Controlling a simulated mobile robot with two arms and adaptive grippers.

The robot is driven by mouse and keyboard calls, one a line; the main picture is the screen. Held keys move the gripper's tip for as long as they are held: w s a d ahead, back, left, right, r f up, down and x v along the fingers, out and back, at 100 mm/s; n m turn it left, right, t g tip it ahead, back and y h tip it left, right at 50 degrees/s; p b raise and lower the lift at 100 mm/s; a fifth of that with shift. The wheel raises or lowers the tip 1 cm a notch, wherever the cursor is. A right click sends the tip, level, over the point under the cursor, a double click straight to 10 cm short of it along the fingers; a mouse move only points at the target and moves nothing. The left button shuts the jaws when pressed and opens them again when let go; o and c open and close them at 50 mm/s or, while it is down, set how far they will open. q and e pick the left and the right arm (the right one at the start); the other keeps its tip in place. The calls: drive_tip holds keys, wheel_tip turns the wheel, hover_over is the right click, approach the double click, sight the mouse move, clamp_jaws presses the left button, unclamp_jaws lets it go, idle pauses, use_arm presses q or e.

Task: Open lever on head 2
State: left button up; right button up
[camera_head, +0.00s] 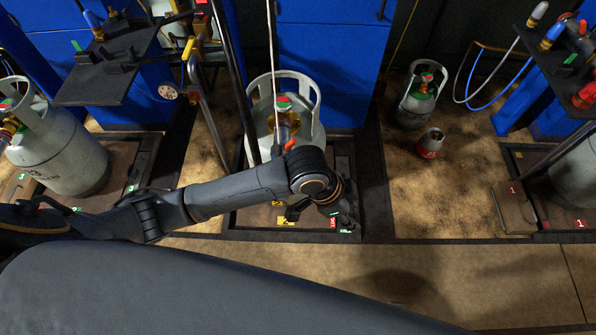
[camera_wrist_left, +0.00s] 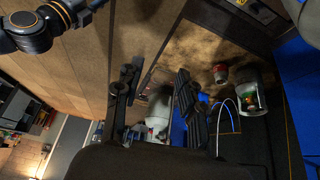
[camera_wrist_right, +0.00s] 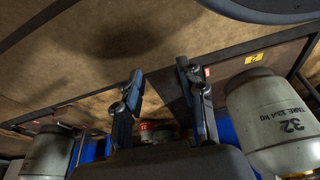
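The middle grey gas cylinder (camera_head: 303,122) stands on a dark scale (camera_head: 255,220) with yellow labels. A filling head (camera_head: 284,125) with an orange lever (camera_head: 290,144) sits at its valve, under a hanging hose. My left arm crosses in front of the cylinder, partly hiding it and the head's lower end. My left gripper (camera_head: 345,212) is to the right of and nearer than the lever, apart from it. In the left wrist view its fingers (camera_wrist_left: 155,75) are spread and empty. My right gripper (camera_wrist_right: 160,70) is open and empty in the right wrist view, and not visible in the head view.
Another cylinder (camera_head: 60,145) stands on the left scale, and one (camera_head: 580,170) at the right edge. Black shelves (camera_head: 105,75) with filling heads flank the middle. A small cylinder (camera_head: 415,100) and a red-and-grey canister (camera_head: 430,143) stand on the floor behind. The front floor (camera_head: 400,270) is clear.

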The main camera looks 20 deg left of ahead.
use_arm(q)
drive_tip(key=w+a+r+m+g+y+p, duration=0.1)
drive_tip(key=w+a+r+y+p, duration=0.25)
drive_tip(key=a, duration=0.35)
drive_tip(key=w+a+r+g+y+p, duration=0.15)
drive_tip(key=w+a+p, duration=0.25)
drive_tip(key=a, duration=0.4)
drive_tip(key=shift+t, duration=0.35)
wheel_tip(320, 180, down, 13)
drive_tip(key=shift+d+b, duration=0.15)
drive_tip(key=shift+b, duration=0.85)
use_arm(e)
drive_tip(key=s+d+f+g, duration=0.1)
drive_tip(key=s+f, duration=0.1)
drive_tip(key=s, duration=0.6)
drive_tip(key=s+d+f+g, duration=0.1)
drive_tip(key=s+d+f, duration=0.1)
drive_tip(key=s, duration=0.7)
drive_tip(key=shift+d, duration=0.25)
drive_tip(key=shift+f, duration=0.1)
use_arm(q)
clamp_jaws()
